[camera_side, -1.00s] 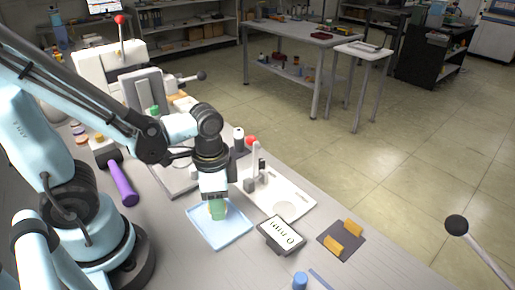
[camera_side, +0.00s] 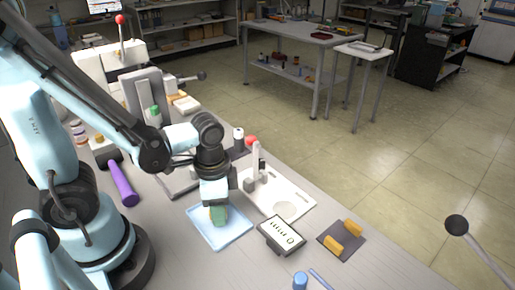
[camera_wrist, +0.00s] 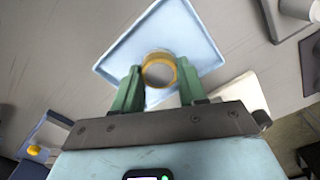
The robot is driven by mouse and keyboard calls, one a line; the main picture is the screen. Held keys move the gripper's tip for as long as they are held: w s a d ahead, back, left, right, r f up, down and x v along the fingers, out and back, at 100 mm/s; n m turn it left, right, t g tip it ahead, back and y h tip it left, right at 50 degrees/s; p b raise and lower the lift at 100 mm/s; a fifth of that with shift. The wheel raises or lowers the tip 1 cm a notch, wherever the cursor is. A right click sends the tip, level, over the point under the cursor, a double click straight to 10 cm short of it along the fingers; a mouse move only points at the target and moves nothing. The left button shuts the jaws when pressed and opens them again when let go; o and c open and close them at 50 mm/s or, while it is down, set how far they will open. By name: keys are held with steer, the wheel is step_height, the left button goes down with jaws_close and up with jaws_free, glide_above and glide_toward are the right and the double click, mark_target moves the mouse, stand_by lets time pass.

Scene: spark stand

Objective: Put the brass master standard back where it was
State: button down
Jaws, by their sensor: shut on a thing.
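The brass master standard (camera_wrist: 159,70) shows in the wrist view as a round brass ring seen end-on, between two green fingers. My gripper (camera_wrist: 160,88) is shut on it. In the side view my gripper (camera_side: 217,214) points down at the light blue tray (camera_side: 238,236), with the fingertips low over its middle. The standard is hidden there behind the fingers. The tray also fills the background behind the standard in the wrist view (camera_wrist: 117,60). I cannot tell whether the standard touches the tray.
A white plate with a gauge stand (camera_side: 257,165) is right behind the tray. A display box (camera_side: 281,236) stands close at its right. A dark pad with yellow blocks (camera_side: 341,240), a blue cylinder (camera_side: 300,280) and a purple cylinder (camera_side: 123,184) lie around. Bare table is in front.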

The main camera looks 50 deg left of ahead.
steer(key=shift+f, duration=0.4)
steer(key=c, duration=0.5)
jaws_free()
steer(key=shift+c, duration=0.2)
steer(key=shift+r, duration=5.95)
steer(key=w+a+r+n+t, duration=0.1)
steer(key=w+a+n+t, duration=0.2)
steer(key=w+n+t, duration=0.3)
steer(key=shift+t, duration=0.5)
